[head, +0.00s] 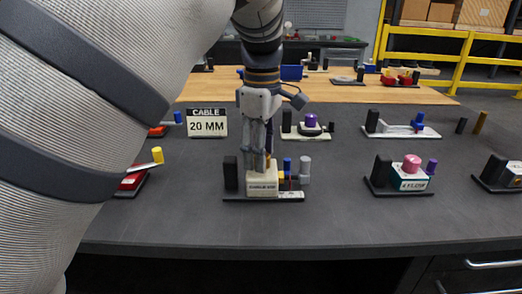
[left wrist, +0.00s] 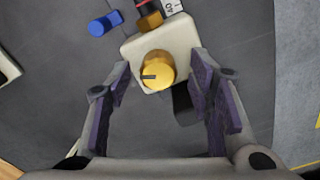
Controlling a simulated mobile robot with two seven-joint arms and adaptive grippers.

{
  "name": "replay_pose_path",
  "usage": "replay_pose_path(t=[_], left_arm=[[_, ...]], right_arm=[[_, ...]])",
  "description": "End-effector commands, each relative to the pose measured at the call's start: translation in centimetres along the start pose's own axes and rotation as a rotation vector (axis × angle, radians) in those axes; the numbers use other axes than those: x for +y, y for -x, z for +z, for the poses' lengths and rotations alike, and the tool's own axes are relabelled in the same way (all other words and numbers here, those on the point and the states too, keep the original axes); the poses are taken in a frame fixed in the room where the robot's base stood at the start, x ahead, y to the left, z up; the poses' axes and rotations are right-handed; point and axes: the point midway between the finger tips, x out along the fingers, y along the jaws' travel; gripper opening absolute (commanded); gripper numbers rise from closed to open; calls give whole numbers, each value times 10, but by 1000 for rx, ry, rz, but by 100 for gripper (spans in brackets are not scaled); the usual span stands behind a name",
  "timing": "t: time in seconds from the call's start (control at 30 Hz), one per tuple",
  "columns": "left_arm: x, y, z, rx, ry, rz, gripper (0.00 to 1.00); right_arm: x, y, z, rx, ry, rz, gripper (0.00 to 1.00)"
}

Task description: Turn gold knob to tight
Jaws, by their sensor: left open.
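The gold knob (left wrist: 157,70) is a round cap with a dark pointer mark toward its left side, on top of a cream box (left wrist: 184,38). The cream box also shows in the head view (head: 262,186), with a label on its front too small to read surely. My left gripper (left wrist: 160,74) is open and points down over the box, with one finger on either side of the knob and a gap on both sides. In the head view my left gripper (head: 258,160) largely hides the knob. My right gripper is not in view.
By the box are a black block (head: 231,174), a blue cylinder (head: 287,165) and a grey cylinder (head: 304,167). A "CABLE 20 MM" sign (head: 207,124) stands behind left. A pink-knobbed teal box (head: 410,178) is to the right. Bare dark table (head: 200,225) lies in front.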

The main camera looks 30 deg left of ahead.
Motion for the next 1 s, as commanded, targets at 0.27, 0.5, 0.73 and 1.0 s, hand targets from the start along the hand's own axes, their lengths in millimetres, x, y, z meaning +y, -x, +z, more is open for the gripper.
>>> replay_pose_path(t=[0.27, 0.5, 0.73, 1.0], left_arm=[[0, -2, 0, 1, -1, 0, 43], [0, -2, 0, 1, -1, -1, 0], [0, -2, 0, 0, -19, 0, 0], [0, -2, 0, -1, -155, 0, 0]], right_arm=[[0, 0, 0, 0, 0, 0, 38], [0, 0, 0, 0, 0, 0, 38], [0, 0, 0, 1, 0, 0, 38], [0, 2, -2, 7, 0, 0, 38]])
